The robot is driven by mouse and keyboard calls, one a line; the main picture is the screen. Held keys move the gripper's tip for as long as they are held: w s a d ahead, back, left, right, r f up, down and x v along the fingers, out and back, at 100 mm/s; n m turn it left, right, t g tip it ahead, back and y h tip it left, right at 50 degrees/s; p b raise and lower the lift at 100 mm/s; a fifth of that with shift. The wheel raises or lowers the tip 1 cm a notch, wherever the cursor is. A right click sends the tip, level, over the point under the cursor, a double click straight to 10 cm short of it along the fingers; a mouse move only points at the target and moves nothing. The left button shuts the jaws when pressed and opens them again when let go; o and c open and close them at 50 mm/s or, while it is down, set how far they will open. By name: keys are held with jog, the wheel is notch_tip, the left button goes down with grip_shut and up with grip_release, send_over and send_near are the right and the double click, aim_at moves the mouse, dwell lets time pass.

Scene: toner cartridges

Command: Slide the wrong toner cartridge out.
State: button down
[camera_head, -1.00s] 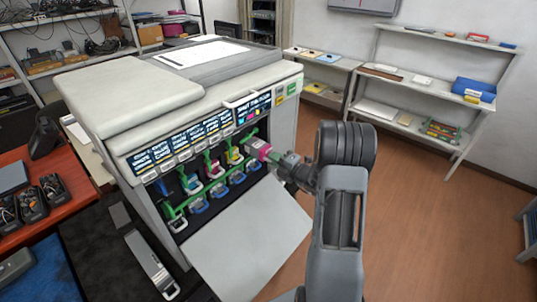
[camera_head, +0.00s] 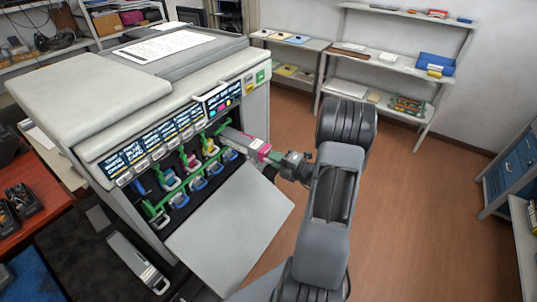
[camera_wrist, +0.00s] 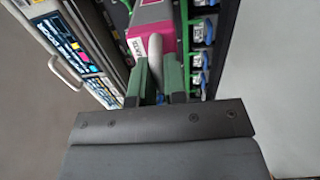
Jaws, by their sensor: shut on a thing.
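A grey toner cartridge with a magenta end (camera_head: 246,145) sticks well out of the rightmost bay of the printer (camera_head: 215,75). Its inner end is still at the bay opening. My gripper (camera_head: 276,162) is shut on the handle at the cartridge's outer end. In the wrist view the green fingers of my gripper (camera_wrist: 162,75) close on a pale grip of the magenta cartridge (camera_wrist: 150,33). The lettering on its end is too small to read surely. The printer's front flap (camera_head: 228,235) is folded down, below the cartridge.
Other bays to the left hold cartridges with coloured ends and handles, such as a yellow one (camera_head: 190,161); blue-handled units (camera_head: 198,183) sit in a lower row. A loose long grey cartridge (camera_head: 135,260) lies at the lower left. Floor (camera_head: 410,210) is clear to the right.

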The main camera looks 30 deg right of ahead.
jog(key=shift+s+d, duration=0.1)
jog(key=shift+s, duration=0.25)
jog(key=c, duration=0.7)
grip_release()
jog(key=shift+s+d+p, duration=0.1)
jog(key=shift+p, duration=0.2)
dwell(0.3)
jog(key=shift+p+v, duration=0.9)
jog(key=shift+v, duration=2.45)
